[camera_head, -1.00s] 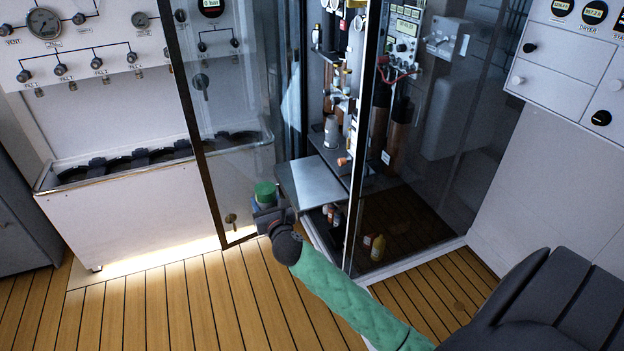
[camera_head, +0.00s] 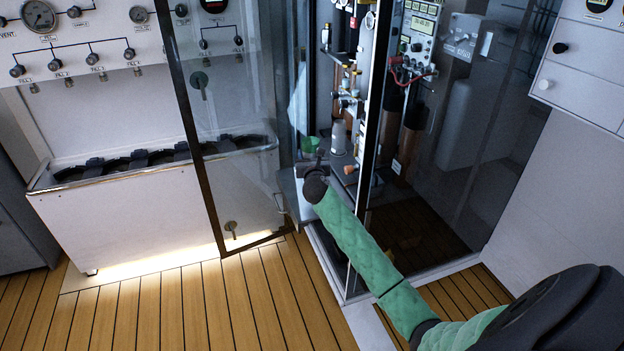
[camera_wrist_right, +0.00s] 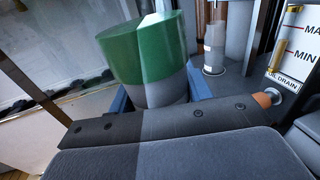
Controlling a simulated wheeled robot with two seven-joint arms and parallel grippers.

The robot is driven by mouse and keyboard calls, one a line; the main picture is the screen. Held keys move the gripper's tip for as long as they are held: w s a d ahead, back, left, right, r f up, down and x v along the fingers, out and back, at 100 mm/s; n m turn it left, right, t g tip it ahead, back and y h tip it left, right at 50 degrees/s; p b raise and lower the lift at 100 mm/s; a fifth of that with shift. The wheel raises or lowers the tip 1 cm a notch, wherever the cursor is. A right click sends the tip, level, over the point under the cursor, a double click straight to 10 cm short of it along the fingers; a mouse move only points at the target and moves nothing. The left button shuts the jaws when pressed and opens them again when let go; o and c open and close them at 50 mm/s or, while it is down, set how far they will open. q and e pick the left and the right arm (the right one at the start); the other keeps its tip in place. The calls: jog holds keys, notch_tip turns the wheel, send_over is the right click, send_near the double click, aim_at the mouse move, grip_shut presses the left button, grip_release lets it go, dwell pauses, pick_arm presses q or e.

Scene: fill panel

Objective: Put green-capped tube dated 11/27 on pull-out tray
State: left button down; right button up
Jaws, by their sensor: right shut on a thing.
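My right gripper (camera_head: 311,166) is shut on the green-capped tube (camera_head: 310,144), inside the open cabinet doorway. In the right wrist view, the tube's wide green cap (camera_wrist_right: 143,46) stands above a grey body between the blue fingers of the gripper (camera_wrist_right: 160,95). No date shows on it. The pull-out tray (camera_head: 288,187) is a grey metal shelf, mostly hidden behind my gripper and forearm. The tube appears over or just behind it; I cannot tell whether they touch. My left gripper is out of view.
A framed glass door (camera_head: 205,150) stands open left of the doorway. A grey bottle (camera_head: 338,138) stands on the shelf behind, with an orange-tipped fitting (camera_head: 350,170) nearby. A glass panel (camera_head: 440,180) closes the right side. A white trough (camera_head: 150,200) stands at left.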

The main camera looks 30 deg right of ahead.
notch_tip(320, 180, down, 3)
jog(key=shift+r, duration=0.1)
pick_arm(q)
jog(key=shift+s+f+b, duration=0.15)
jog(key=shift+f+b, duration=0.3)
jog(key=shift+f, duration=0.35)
pick_arm(e)
jog(key=shift+f, duration=2.15)
jog(key=shift+f, duration=0.1)
jog(key=o, duration=1.2)
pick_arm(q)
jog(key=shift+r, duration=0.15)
pick_arm(e)
jog(key=v, duration=1.2)
jog(key=shift+a, duration=0.1)
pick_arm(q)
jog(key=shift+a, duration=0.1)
